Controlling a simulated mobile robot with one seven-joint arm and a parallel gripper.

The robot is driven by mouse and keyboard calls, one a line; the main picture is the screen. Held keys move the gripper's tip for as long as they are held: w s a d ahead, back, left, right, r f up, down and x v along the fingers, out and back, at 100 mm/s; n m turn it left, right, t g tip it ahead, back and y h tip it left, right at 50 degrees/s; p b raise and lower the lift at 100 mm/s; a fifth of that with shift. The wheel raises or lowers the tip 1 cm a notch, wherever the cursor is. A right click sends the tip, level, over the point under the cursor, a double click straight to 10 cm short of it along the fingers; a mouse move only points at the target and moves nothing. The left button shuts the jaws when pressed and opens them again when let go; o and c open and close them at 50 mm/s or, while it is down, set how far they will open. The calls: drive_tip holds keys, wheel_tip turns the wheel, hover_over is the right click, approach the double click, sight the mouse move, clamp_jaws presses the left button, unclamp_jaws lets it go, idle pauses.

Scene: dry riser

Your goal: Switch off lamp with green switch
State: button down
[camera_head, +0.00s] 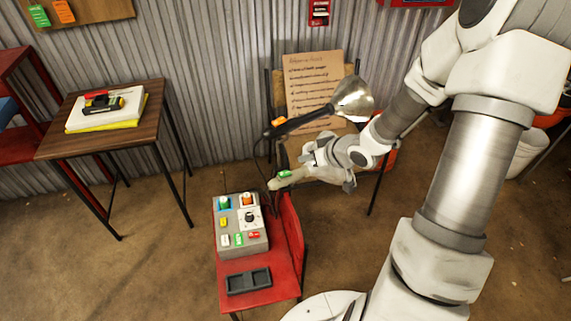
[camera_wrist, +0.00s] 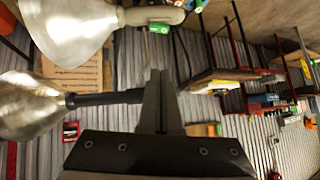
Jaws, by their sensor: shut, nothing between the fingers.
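The pale lamp arm (camera_head: 290,178) carries a small green switch (camera_head: 285,174). The switch also shows in the wrist view (camera_wrist: 158,29), near the pale lamp's metallic shade (camera_wrist: 70,28). A second lamp has a dark arm (camera_head: 300,122), an orange switch (camera_head: 278,121) and a metallic shade (camera_head: 353,99). It lies left of my fingers in the wrist view (camera_wrist: 25,104). My gripper (camera_head: 309,156) is shut and empty, close to the pale lamp; its fingertips (camera_wrist: 159,72) appear below the green switch in the wrist view. I cannot tell whether either lamp is lit.
A wooden table (camera_head: 80,143) with books stands left. A board with a written sheet (camera_head: 312,85) is behind the lamps.

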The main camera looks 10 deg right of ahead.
idle(0.4)
drive_tip(key=b, duration=0.5)
hover_over(284, 174)
drive_tip(key=s+d, duration=0.1)
wheel_tip(284, 174, down, 8)
drive_tip(key=shift+r, duration=0.1)
drive_tip(key=f, duration=0.1)
drive_tip(key=f+b, duration=0.1)
drive_tip(key=f, duration=0.1)
drive_tip(key=shift+s+a+b, duration=0.2)
drive_tip(key=shift+s+b, duration=0.05)
drive_tip(key=shift+b, duration=0.05)
